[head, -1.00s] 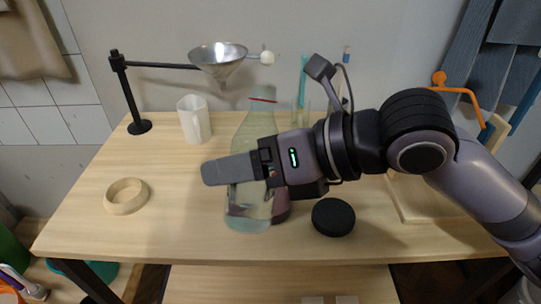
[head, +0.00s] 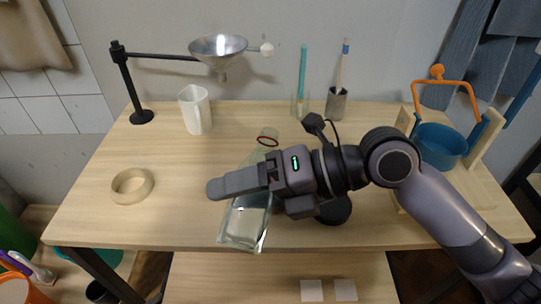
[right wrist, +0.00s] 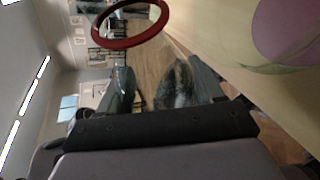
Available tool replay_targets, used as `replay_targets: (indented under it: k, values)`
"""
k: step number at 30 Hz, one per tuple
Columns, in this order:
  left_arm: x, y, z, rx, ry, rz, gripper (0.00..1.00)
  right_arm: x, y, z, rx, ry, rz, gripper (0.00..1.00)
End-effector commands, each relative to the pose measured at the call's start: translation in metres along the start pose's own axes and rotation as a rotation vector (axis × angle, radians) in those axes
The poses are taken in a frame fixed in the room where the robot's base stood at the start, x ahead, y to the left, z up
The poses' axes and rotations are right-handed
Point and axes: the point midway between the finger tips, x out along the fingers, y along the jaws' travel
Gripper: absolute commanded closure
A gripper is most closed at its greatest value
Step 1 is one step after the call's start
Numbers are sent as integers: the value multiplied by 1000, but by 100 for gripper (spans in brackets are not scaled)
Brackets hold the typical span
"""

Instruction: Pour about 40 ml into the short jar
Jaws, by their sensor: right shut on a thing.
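My right gripper (head: 238,184) is shut on a clear glass bottle (head: 246,222) with a red ring at its mouth. The bottle is held at a tilt, its mouth leaning to the back and its base toward the front, with clear liquid low inside. In the right wrist view the red mouth ring (right wrist: 130,25) shows beyond the fingers. A round purplish thing with a pale green glassy edge (right wrist: 295,35) is at that view's upper right. It may be the short jar; in the head view the gripper and bottle mostly hide that spot. My left gripper is out of view.
A metal funnel (head: 217,48) hangs from a black stand (head: 128,85) above a white jug (head: 195,112). A wooden ring (head: 132,186) lies left. A black disc (head: 335,210) is partly under my arm. A metal cup (head: 336,104) and blue pot (head: 439,146) stand right.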

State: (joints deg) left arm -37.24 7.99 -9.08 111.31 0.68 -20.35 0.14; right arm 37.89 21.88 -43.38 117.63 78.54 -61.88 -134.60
Motion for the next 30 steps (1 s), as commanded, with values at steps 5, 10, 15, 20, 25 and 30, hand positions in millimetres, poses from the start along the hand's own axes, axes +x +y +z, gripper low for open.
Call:
replay_targets:
  k: [5, 10, 15, 20, 25, 30]
  values:
    - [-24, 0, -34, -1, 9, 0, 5, -8, 23, 5, 93, 24, 42, 72]
    - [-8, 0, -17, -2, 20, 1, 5, -2, 12, -3, 232, 65, 102, 72]
    - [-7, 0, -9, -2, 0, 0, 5, -4, 18, -2, 269, 76, 117, 72]
    - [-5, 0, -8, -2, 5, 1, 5, -4, 18, -2, 295, 83, 128, 72]
    - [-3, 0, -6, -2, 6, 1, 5, -4, 18, -2, 315, 89, 136, 72]
    - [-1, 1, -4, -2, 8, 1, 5, -4, 18, -2, 334, 94, 144, 72]
